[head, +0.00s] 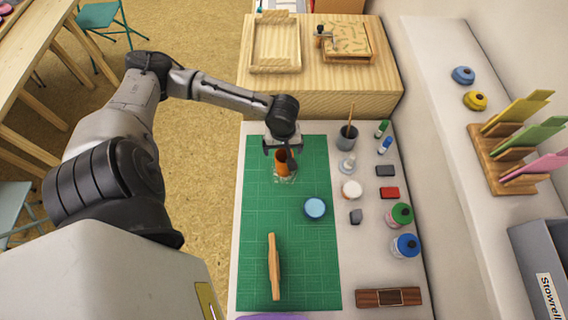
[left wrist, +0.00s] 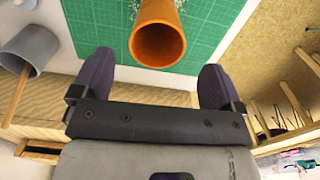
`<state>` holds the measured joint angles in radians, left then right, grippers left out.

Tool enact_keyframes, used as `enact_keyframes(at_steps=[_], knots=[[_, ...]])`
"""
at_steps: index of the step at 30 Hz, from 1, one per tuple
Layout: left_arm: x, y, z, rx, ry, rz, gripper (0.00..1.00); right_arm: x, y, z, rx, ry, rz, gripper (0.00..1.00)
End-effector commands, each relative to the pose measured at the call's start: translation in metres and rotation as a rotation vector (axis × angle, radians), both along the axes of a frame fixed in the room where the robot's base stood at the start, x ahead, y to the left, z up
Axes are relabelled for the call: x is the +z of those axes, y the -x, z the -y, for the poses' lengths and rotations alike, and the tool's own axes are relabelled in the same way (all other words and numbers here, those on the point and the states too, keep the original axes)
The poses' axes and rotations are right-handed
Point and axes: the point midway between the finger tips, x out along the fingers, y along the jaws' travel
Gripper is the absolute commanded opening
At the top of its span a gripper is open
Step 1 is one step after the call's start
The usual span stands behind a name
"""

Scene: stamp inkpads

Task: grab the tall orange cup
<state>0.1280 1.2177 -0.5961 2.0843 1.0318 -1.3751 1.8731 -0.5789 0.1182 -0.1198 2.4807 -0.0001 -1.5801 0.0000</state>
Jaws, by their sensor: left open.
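The tall orange cup (head: 281,161) stands on the green cutting mat (head: 290,217), near its far end. It also shows in the left wrist view (left wrist: 157,42), with its open mouth toward the camera. My left gripper (head: 285,151) is over the cup in the head view and partly hides it. In the left wrist view my left gripper (left wrist: 157,75) is open, its two dark fingers apart, with the cup's mouth between and just beyond them. Nothing is held. My right gripper is in neither view.
A grey cup with a brush (head: 346,138) stands right of the mat, beside small bottles and jars. A blue round lid (head: 315,208) and a wooden tool (head: 273,267) lie on the mat. A wooden cabinet (head: 330,100) rises behind.

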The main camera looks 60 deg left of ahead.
Motion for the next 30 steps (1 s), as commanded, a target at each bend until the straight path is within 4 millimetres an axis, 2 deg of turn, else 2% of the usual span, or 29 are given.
enact_keyframes(at_steps=[3, 14, 24, 30], knots=[[-0.013, 0.000, 0.000, 0.000, 0.001, 0.000, 0.93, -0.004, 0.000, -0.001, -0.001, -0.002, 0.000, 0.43], [-0.029, 0.000, 0.001, -0.001, 0.001, 0.000, 0.93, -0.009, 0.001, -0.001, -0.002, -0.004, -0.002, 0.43], [-0.069, -0.002, 0.003, -0.002, 0.000, -0.001, 0.93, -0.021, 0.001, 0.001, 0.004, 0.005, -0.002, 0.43], [-0.071, -0.002, 0.003, -0.003, -0.001, 0.000, 0.93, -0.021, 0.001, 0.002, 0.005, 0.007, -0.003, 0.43]])
